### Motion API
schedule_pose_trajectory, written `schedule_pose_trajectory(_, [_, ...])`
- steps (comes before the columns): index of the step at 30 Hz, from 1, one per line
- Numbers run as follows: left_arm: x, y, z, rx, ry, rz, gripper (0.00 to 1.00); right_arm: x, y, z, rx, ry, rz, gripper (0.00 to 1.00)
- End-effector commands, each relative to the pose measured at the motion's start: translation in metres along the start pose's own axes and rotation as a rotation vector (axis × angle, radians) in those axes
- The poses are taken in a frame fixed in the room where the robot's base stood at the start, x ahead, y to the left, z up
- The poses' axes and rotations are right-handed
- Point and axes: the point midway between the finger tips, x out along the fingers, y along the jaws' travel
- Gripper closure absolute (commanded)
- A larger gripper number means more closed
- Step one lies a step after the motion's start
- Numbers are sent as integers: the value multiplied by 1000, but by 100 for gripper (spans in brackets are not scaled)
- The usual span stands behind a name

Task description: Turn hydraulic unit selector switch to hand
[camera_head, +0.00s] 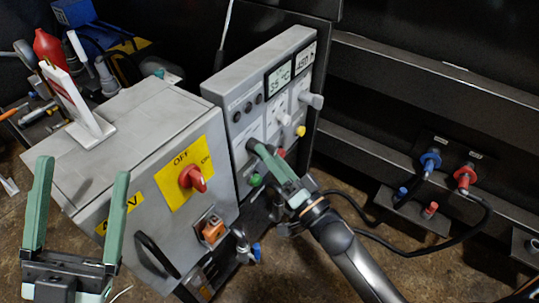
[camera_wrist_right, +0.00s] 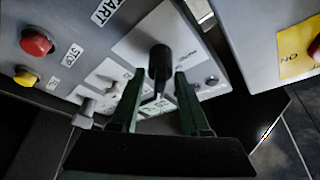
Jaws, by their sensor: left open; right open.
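The selector switch (camera_wrist_right: 159,62) is a black knob on a pale label plate, on the grey control panel (camera_head: 240,92) of the hydraulic unit. The plate's lettering is too small to read. My right gripper (camera_head: 253,147) is at the panel's lower left and largely hides the switch in the head view. In the right wrist view, the right gripper (camera_wrist_right: 158,74) is open, with one finger on each side of the knob. I see gaps beside the knob, but cannot tell its depth between the fingers. My left gripper (camera_head: 84,168) is open and empty at the lower left.
A grey cabinet (camera_head: 130,140) with a red rotary switch (camera_head: 192,178) stands left of the panel. A red button (camera_wrist_right: 36,42) and a yellow button (camera_wrist_right: 26,76) sit near the knob. Cables and connectors (camera_head: 430,162) are on the right.

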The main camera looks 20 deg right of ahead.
Motion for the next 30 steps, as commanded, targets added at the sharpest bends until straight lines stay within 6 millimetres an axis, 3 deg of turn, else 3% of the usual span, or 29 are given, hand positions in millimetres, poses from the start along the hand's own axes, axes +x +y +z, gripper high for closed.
schedule_pose_trajectory(10, [0,0,0,-2,0,0,15,4,0,0,-1,0,1,54])
schedule_pose_trajectory(23, [0,1,0,-1,1,3,15,4,0,0,-1,0,1,100])
schedule_pose_trajectory(30, [0,1,0,-1,2,4,15,4,0,0,-2,0,0,100])
